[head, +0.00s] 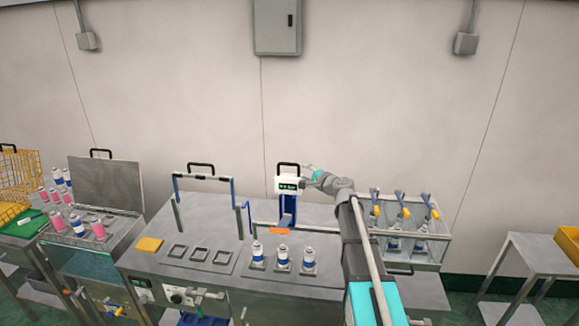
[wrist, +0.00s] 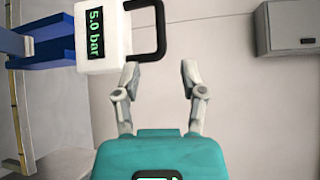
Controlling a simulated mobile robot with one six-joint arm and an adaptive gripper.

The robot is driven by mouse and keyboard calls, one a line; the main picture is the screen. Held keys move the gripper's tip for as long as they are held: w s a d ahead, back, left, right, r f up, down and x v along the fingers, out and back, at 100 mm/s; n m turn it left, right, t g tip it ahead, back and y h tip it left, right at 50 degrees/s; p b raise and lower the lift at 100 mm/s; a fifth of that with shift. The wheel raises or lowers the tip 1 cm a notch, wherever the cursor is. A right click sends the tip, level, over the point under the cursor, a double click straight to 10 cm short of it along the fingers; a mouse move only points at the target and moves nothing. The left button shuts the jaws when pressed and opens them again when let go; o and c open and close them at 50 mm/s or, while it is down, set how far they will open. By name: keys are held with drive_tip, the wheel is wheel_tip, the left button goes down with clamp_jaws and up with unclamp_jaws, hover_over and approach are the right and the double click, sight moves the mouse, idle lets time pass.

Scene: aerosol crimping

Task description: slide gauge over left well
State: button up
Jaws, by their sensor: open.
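The gauge (head: 288,185) is a white box with a dark display and a black handle on top, at a blue upright (head: 288,210) behind the row of cans. In the wrist view the gauge (wrist: 97,55) reads 5.0 bar, and its black handle (wrist: 158,30) lies just beyond the left fingertip. My gripper (wrist: 160,80) is open and nothing is between its fingers. In the head view my gripper (head: 309,172) is beside the gauge's right side; contact cannot be told. Three white-and-blue cans (head: 282,257) stand on a plate in front; which well is the left one is not marked.
Three empty square frames (head: 199,254) and a yellow block (head: 149,244) lie on the bench to the left. A blue-cornered guard frame with a black handle (head: 200,169) rises behind them.

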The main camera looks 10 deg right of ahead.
sight(290, 165)
drive_tip(key=b+x, duration=0.1)
drive_tip(key=x, duration=0.9)
drive_tip(key=shift+w+a+f, duration=0.1)
drive_tip(key=shift+w+a, duration=0.1)
drive_tip(key=shift+w, duration=0.05)
clamp_jaws()
